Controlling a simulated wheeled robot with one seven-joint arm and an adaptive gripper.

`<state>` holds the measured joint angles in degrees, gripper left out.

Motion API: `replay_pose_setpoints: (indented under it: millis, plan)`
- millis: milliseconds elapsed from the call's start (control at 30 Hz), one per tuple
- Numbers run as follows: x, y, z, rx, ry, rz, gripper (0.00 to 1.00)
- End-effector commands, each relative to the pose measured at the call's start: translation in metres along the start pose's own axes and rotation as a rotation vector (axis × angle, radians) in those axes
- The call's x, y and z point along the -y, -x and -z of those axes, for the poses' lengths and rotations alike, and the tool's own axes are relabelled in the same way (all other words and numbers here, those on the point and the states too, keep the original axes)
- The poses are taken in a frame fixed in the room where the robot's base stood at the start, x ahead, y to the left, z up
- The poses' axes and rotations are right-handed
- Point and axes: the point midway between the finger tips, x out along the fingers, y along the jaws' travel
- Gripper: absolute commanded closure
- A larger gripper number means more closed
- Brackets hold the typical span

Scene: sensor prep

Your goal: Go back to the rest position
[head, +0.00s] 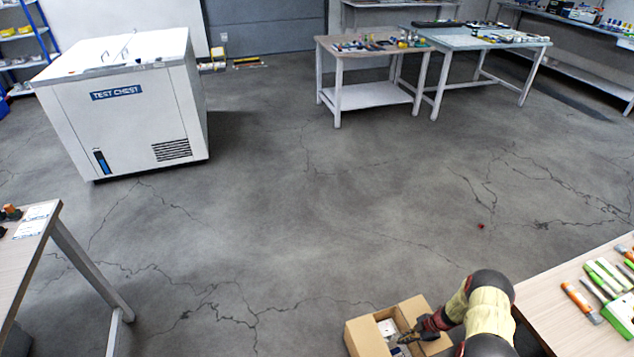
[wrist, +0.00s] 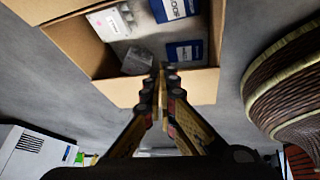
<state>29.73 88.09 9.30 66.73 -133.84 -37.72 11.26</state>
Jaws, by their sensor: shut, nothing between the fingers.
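My gripper (head: 410,337) is at the bottom of the head view, over the open cardboard box (head: 364,338). In the wrist view my gripper's two fingers (wrist: 168,72) are close together with nothing between them. Their tips appear in front of the near wall of the cardboard box (wrist: 118,92); I cannot tell whether they touch it. Inside the box are a pale grey item (wrist: 108,22), a small grey block (wrist: 137,60) and two blue-and-white packets (wrist: 184,51). My arm partly hides the box in the head view.
A worktop (head: 545,300) with green and orange tools is at the right. Another table (head: 40,235) is at the left. A white test chest (head: 125,120) stands at back left, and two tables (head: 370,95) stand at the back. The cracked floor (head: 260,230) between is mostly clear.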

Motion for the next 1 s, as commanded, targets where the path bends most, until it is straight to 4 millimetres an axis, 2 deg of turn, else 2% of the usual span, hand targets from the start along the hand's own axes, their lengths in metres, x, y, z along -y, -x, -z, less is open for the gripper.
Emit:
replay_pose_setpoints:
  millis: [133,267,367,467,567,600,767,900,1000]
  plan:
    - [-0.005,0.000,-0.015,0.084,-0.116,-0.070,1.00]
    - [-0.020,0.024,-0.035,0.195,-0.245,-0.148,1.00]
    - [-0.037,0.064,-0.050,0.309,-0.366,-0.217,1.00]
    - [-0.051,0.118,-0.059,0.428,-0.500,-0.281,1.00]
    - [-0.059,0.174,-0.058,0.534,-0.627,-0.332,1.00]
    - [-0.060,0.197,-0.054,0.570,-0.677,-0.349,1.00]
    - [-0.058,0.281,-0.029,0.691,-0.861,-0.401,1.00]
    - [-0.047,0.347,0.009,0.762,-1.013,-0.432,1.00]
    - [-0.036,0.388,0.041,0.796,-1.114,-0.446,1.00]
